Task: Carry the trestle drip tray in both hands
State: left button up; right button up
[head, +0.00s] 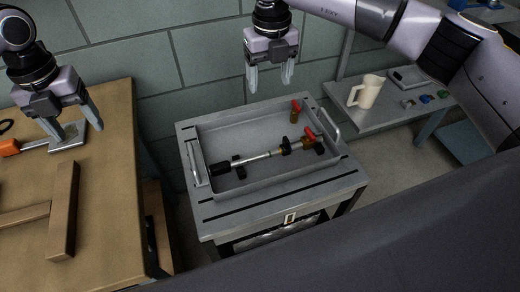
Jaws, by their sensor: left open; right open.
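The grey drip tray (222,133) lies on a grey slotted trestle stand (225,217) in the middle of the head view. It has a bar handle at its left end (193,165) and another at its right end (329,124). A pipe assembly with black clamps and red-handled valves (262,158) lies in it. My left gripper (80,131) is open, above the wooden table, well left of the tray. My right gripper (270,84) is open and empty, above the tray's far side and apart from it.
A wooden table (110,180) on the left holds a wooden T-shaped piece (62,212), a metal plate (68,138) and an orange-handled tool (10,147). A grey bench (378,117) at the right holds a cream jug (367,92) and small coloured parts. A block wall stands behind.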

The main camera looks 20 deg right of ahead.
notch_tip(320, 180, up, 12)
jog(key=shift+d, duration=0.15)
dwell(0.7)
